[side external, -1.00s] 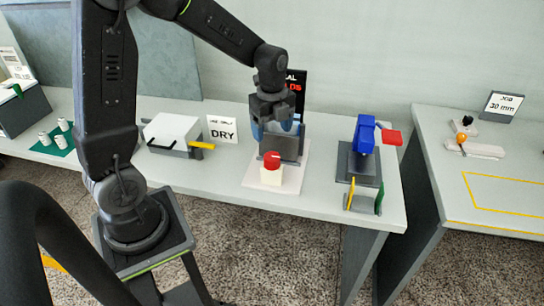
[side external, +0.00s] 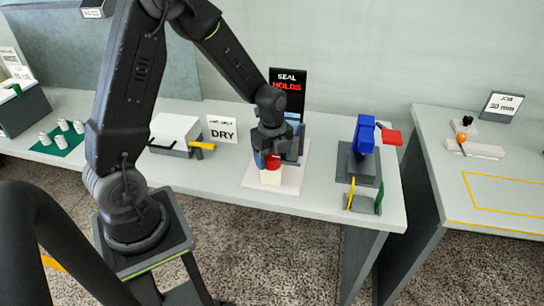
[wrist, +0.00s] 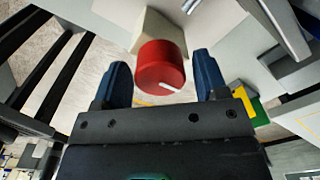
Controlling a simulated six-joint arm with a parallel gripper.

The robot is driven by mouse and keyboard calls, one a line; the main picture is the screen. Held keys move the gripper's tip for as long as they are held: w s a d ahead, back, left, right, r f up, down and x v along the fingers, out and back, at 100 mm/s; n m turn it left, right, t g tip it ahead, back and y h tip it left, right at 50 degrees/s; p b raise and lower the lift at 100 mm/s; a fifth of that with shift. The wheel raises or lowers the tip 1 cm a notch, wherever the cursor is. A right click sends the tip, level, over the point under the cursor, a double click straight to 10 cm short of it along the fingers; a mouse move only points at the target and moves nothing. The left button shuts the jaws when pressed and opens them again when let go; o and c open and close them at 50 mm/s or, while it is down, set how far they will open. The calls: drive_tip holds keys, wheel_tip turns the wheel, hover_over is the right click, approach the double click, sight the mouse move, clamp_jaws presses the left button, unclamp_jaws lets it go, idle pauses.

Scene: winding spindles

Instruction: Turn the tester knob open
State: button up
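The tester knob (side external: 273,161) is a red round cap on a cream block (side external: 270,177). The block stands on a pale base plate (side external: 290,188). In the wrist view the knob (wrist: 160,67) shows a white pointer line slanting to the lower right. My gripper (wrist: 161,64) is open, with one blue finger on each side of the knob. Gaps show between the fingers and the knob in that view. In the side view my gripper (side external: 267,158) is down at the knob and partly hides it. A grey tester body with blue parts (side external: 295,145) stands behind.
A black sign reading "SEAL HOLDS" (side external: 288,86) stands behind the tester. A "DRY" sign (side external: 222,130) and a white box with a yellow handle (side external: 175,132) are left. A blue and red fixture (side external: 364,135) is right.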

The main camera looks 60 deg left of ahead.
drive_tip(key=c, duration=0.7)
drive_tip(key=shift+n, duration=0.3)
